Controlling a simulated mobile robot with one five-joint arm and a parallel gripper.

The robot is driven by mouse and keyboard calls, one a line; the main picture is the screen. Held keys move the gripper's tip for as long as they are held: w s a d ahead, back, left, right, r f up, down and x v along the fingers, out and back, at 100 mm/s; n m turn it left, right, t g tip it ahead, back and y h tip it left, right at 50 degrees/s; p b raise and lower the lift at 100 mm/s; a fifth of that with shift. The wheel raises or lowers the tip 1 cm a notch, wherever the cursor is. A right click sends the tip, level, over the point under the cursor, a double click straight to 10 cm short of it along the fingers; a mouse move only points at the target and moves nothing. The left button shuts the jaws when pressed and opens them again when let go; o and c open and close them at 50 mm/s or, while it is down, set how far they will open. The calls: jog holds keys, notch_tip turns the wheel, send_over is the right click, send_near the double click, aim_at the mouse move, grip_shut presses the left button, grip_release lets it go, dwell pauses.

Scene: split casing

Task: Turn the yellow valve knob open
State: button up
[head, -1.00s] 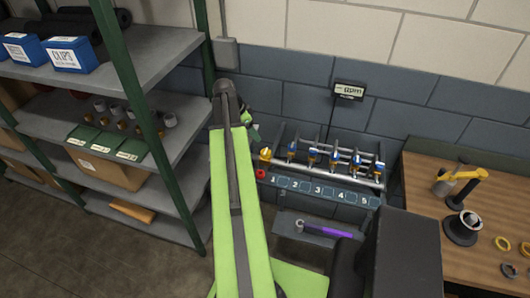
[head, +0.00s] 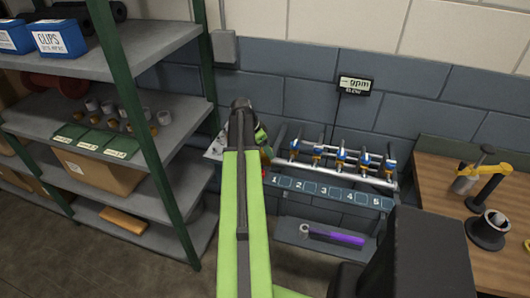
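A manifold (head: 345,152) with several valves numbered 1 to 5 stands against the wall, right of my arm. The valves have blue tops and yellow-orange lower parts; one of them (head: 341,160) is near the middle. The separate yellow knob at the manifold's left end is hidden behind my arm; only a small red part (head: 267,152) shows there. My gripper (head: 260,134) is at the far end of my green arm, near that left end. Its fingers are hidden, so I cannot tell whether they are open or touch anything.
A small display (head: 355,86) reading "-- gpm" and "FLOW" hangs on the wall. A purple-handled tool (head: 334,236) lies on a low shelf. A metal rack (head: 160,185) stands close on the left. A wooden bench (head: 445,205) stands on the right.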

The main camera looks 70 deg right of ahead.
jog(key=c, duration=1.2)
jog(key=shift+d, duration=0.15)
jog(key=shift+c, duration=0.9)
